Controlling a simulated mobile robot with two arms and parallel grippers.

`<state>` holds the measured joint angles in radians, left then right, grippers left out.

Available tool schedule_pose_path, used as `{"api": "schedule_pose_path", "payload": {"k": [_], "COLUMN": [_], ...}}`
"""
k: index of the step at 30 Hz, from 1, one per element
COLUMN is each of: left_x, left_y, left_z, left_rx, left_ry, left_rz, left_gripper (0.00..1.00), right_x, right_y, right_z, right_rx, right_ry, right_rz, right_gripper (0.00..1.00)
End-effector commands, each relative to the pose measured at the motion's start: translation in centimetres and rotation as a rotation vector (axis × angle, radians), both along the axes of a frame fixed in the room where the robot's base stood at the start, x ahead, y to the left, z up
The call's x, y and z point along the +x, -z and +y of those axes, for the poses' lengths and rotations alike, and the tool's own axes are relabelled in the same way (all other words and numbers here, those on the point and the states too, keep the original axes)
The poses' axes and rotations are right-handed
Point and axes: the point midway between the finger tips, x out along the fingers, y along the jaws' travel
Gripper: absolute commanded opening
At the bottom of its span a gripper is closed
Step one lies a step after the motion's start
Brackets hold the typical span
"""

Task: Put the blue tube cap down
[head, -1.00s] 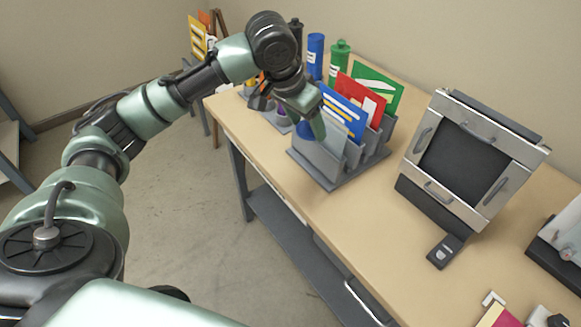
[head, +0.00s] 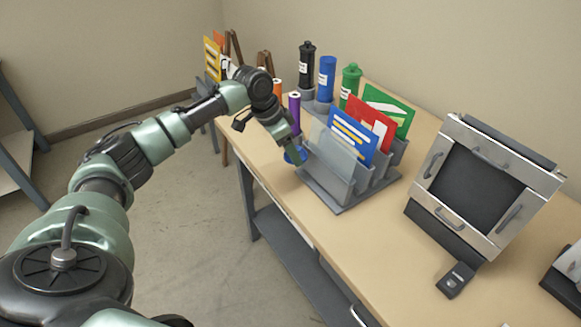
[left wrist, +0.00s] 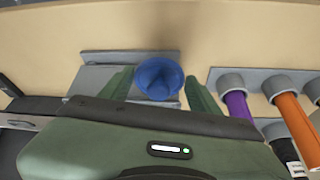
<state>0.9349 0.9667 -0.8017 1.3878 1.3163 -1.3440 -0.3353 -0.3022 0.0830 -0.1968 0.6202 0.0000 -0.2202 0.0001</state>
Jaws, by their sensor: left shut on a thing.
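The blue tube cap (head: 297,157) is a small round cap held between the fingertips of my left gripper (head: 292,151). It is over the front part of the table, close to the left end of the grey card rack (head: 340,200). In the left wrist view the cap (left wrist: 158,80) sits between the two green fingers of the gripper (left wrist: 158,92), with part of a grey rack behind it. I cannot tell whether the cap touches the table. The blue tube (head: 327,80) stands upright at the back with a flat top. My right gripper is not in view.
A black tube (head: 307,66) and a green tube (head: 350,85) with knobbed caps flank the blue one. Purple (head: 294,112) and orange (head: 277,92) tubes stand to the left. The laminator-like machine (head: 475,180) is right. The front table strip (head: 350,240) is clear.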

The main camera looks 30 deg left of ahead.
Motion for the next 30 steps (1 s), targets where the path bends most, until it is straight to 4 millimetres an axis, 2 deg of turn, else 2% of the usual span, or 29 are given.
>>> {"api": "schedule_pose_path", "payload": {"k": [3,8,16,30], "left_x": [0.0,0.0,0.0,0.0], "left_y": [1.9,3.2,6.9,7.7], "left_z": [-0.1,-0.1,-0.1,-0.1], "left_rx": [0.000,-0.001,-0.001,-0.001], "left_ry": [0.001,0.000,0.000,0.000], "left_rz": [0.001,0.001,0.001,-0.001], "left_gripper": [0.24,0.24,0.24,0.24], "right_x": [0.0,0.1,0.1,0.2], "right_y": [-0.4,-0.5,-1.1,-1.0], "right_z": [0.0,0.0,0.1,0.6], "right_rx": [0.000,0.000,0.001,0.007], "right_ry": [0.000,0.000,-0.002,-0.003], "right_rz": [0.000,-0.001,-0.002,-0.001], "right_gripper": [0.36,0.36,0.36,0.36]}}
